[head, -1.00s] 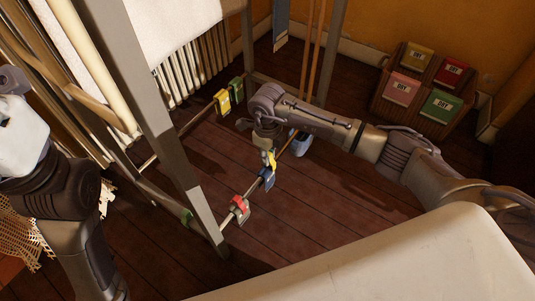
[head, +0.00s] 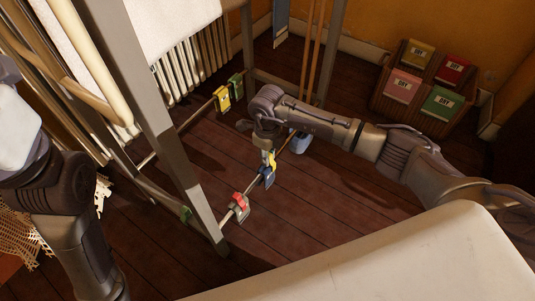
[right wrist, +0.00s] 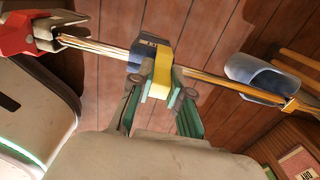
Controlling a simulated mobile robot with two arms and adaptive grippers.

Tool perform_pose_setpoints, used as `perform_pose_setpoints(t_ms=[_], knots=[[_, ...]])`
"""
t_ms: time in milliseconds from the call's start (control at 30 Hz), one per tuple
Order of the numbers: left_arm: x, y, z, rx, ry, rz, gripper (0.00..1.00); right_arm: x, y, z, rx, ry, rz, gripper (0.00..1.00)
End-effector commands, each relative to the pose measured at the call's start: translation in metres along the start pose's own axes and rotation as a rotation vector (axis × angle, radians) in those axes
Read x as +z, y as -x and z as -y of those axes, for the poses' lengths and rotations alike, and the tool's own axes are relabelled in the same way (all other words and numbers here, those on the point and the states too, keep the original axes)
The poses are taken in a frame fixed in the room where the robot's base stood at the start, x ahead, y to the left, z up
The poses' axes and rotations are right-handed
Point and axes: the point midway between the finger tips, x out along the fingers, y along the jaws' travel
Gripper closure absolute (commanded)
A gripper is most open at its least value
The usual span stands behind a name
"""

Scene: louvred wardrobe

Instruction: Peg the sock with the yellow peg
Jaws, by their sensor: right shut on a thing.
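My right gripper (right wrist: 157,92) has its green-padded fingers shut on the yellow peg (right wrist: 160,82), at the rod. A small dark blue folded piece (right wrist: 155,50), which looks like the sock, hangs over the rod right beside the peg. In the head view the blue piece (head: 267,176) and yellow peg (head: 271,159) show just below my right gripper (head: 268,150). I cannot tell whether the peg's jaws grip the cloth. My left arm is at the left edge; its fingers are out of frame.
A red peg (head: 240,200) sits lower on the rod, with a grey piece. A blue-grey rounded item (right wrist: 262,80) is along the rod. Yellow (head: 222,101) and green (head: 236,86) items hang on the back rail. A wooden crate (head: 390,111) holds colored boxes. A grey post (head: 165,130) stands left.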

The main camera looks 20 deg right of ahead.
Motion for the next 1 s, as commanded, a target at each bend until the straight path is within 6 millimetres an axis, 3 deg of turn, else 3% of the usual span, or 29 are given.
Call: perform_pose_setpoints(t_ms=[233, 267, 433, 767, 1000], knots=[[-0.002, -0.005, 0.0, 0.005, -0.002, -0.018, 0.24, 0.0, -0.002, 0.0, 0.0, -0.001, 0.0, 1.0], [-0.003, -0.005, 0.0, 0.005, -0.002, -0.02, 0.24, 0.0, -0.002, 0.0, 0.0, -0.001, 0.0, 0.8], [-0.003, -0.005, -0.001, 0.006, -0.002, -0.021, 0.24, 0.0, -0.002, 0.0, 0.0, 0.0, 0.0, 0.53], [-0.001, -0.003, 0.001, -0.002, -0.001, -0.008, 0.24, 0.0, 0.002, 0.0, -0.001, 0.0, 0.001, 0.53], [-0.001, -0.003, 0.0, 0.001, -0.001, -0.011, 0.24, 0.001, 0.039, 0.001, -0.004, 0.001, 0.005, 0.53]])
